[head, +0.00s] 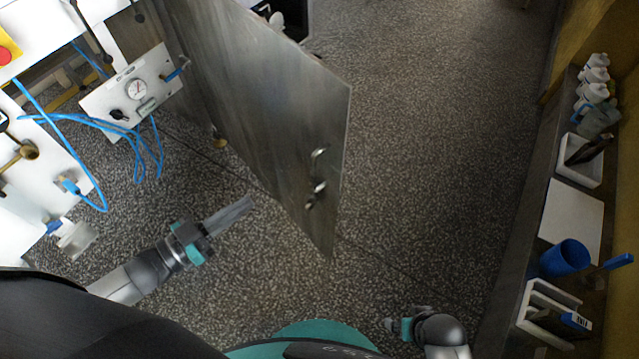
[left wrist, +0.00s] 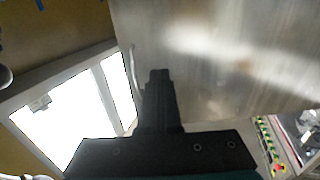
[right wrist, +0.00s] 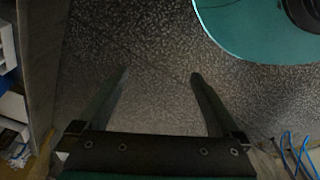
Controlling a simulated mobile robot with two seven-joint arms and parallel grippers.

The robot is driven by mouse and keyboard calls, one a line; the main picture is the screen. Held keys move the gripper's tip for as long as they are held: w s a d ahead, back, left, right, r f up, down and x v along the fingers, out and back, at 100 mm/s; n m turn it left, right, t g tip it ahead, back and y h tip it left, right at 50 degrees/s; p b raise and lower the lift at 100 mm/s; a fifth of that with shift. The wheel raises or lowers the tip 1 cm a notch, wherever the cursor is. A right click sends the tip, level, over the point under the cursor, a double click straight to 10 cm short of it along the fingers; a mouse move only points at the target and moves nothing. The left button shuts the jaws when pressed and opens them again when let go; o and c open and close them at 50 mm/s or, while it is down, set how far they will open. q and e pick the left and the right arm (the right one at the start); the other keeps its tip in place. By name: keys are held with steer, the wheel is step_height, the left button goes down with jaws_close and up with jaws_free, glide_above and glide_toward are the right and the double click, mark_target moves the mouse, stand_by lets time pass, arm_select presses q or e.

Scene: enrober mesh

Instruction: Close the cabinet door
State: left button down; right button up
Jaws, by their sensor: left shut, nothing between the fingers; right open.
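The cabinet door (head: 255,95) is a grey metal panel standing open, swung out over the floor in the head view. Small metal latches or handles (head: 318,185) sit near its free edge. My left gripper (head: 248,203) is shut and empty, to the left of the door's lower part and apparently apart from it. In the left wrist view its fingers (left wrist: 158,80) point toward a large brushed-metal surface (left wrist: 225,50), likely the door. My right gripper (head: 390,323) is low in the head view. In the right wrist view it is open and empty (right wrist: 158,75) above the floor.
A white panel with a gauge (head: 136,90) and blue hoses is at the left. A shelf along the right wall holds white bottles (head: 592,92), a blue cup (head: 565,258) and trays. The speckled floor (head: 440,130) between door and shelf is clear.

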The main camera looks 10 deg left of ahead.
arm_select(q)
steer(key=b+x, duration=0.3)
steer(key=x, duration=1.1)
steer(key=shift+d+r+b, duration=0.25)
steer(key=shift+r+b, duration=0.05)
steer(key=shift+b, duration=0.1)
arm_select(e)
steer(key=w+r+t, duration=0.1)
steer(key=w+r, duration=0.2)
steer(key=r, duration=0.4)
steer(key=shift+w+a+r, duration=0.25)
steer(key=shift+w+a, duration=0.05)
steer(key=shift+a, duration=0.1)
